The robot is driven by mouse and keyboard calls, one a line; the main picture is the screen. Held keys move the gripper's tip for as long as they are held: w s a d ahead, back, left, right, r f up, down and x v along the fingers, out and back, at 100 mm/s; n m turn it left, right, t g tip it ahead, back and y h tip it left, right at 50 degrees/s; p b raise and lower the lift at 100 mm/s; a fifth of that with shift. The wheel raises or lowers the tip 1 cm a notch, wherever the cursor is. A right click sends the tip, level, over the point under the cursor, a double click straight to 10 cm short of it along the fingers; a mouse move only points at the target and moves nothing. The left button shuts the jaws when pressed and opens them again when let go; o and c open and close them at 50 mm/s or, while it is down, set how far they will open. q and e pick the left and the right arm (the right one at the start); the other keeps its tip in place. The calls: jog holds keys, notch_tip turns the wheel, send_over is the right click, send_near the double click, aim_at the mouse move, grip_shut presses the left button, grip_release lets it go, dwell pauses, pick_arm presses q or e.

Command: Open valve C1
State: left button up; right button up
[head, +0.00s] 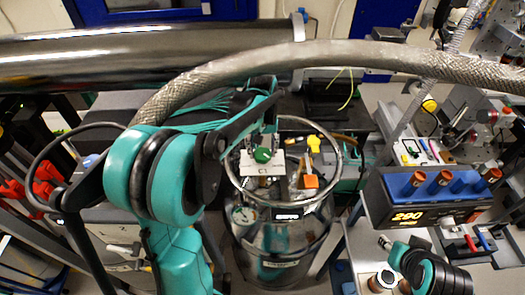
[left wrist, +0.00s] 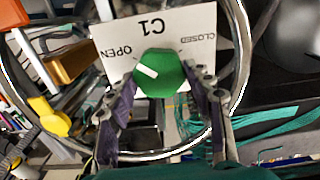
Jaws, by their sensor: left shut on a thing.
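The green valve knob (head: 263,156) sits on a white plate labelled C1 (head: 279,163), above a large glass-and-metal vessel. In the left wrist view the knob (left wrist: 158,76) is close up, and its plate (left wrist: 112,48) appears upside down, with OPEN at left and CLOSED at right. The white mark on the knob points to the left, toward the OPEN side. My left gripper (head: 263,141) reaches the knob from above. In the left wrist view its two fingers (left wrist: 160,88) are shut on the knob, one on each side.
The vessel's metal ring (head: 338,160) surrounds the plate. An orange block (head: 311,182) and a yellow knob (head: 314,143) are close by. A display box (head: 400,214) reading 290 stands at right.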

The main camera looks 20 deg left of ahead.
aim_at(262, 153)
pick_arm(q)
jog(key=shift+n, duration=1)
jog(key=o, duration=1.2)
jog(key=shift+c, duration=0.2)
notch_tip(262, 153, up, 12)
